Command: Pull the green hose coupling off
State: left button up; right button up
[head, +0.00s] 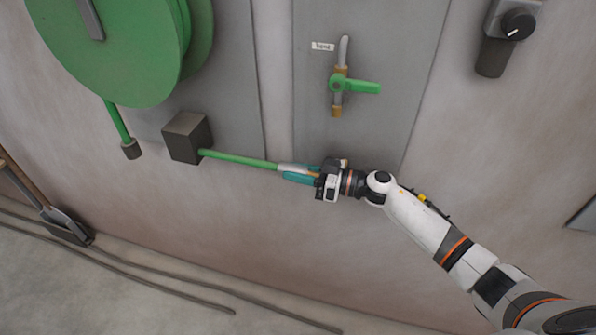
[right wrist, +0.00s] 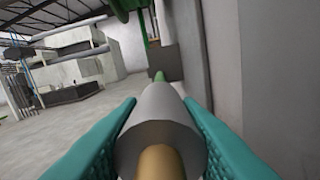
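The hose coupling is a grey cylinder (right wrist: 160,130) with a brass-coloured end (right wrist: 160,162) facing the wrist camera. It sits between the teal fingers of my right gripper (head: 299,174), which look closed against its sides. In the head view the coupling's grey body (head: 292,167) shows beside the upper finger. A straight green hose (head: 240,159) runs from it to a dark box (head: 187,137) on the wall. The coupling is apart from the valve above it. My left gripper is not in view.
A valve with a green lever (head: 362,87) and brass lower end is on a grey wall panel (head: 400,60). A green reel (head: 115,45) hangs upper left, with a short hose (head: 117,122) below. A black knob (head: 517,24) is upper right. Dark cables (head: 150,284) lie on the floor.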

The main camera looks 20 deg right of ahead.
aim_at(278, 168)
grip_shut()
jog(key=shift+w+a+r, duration=0.1)
jog(key=shift+w+a, duration=0.1)
jog(key=shift+a, duration=0.05)
jog(key=p+x, duration=0.1)
jog(key=x, duration=0.3)
jog(key=shift+w+a, duration=0.1)
jog(key=o, duration=0.7)
grip_release()
jog(key=shift+o, duration=1.1)
jog(key=shift+a, duration=0.1)
